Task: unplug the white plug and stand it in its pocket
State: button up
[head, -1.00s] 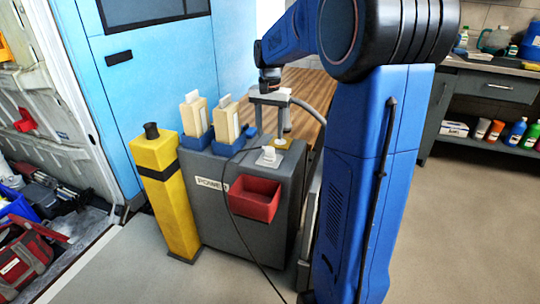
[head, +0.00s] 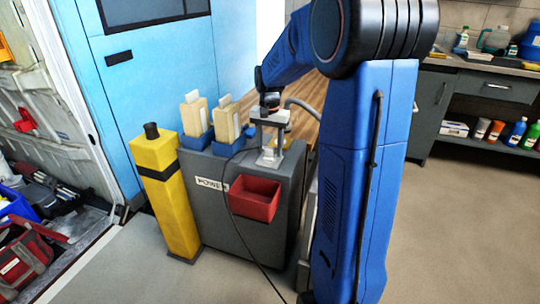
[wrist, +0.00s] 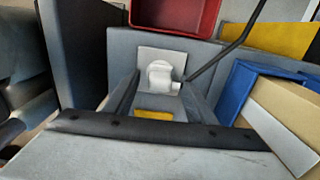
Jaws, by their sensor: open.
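The white plug (wrist: 160,74) sits upright on a pale square plate (wrist: 178,58) on top of the grey cabinet; a black cord (wrist: 225,53) leads away from its side. In the head view the plug (head: 266,159) is partly hidden by my gripper (head: 271,148). In the wrist view my gripper (wrist: 157,88) is open, its fingers either side of the view of the plug with nothing held. I cannot tell whether the fingers touch it. A yellow patch (wrist: 153,115) shows between the fingers on the cabinet top. I cannot tell which opening is the plug's pocket.
The grey cabinet (head: 222,221) carries a red bin (head: 256,198) on its front and blue holders (head: 196,141) with beige blocks on top. A yellow post (head: 165,200) stands at its left. The cord hangs across the cabinet front. A wooden top (head: 306,122) lies behind.

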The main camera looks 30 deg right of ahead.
aim_at(270, 147)
jog(key=shift+f, duration=0.8)
jog(key=shift+c, duration=0.3)
grip_shut()
jog(key=shift+r, duration=3)
jog(key=shift+r, duration=1.5)
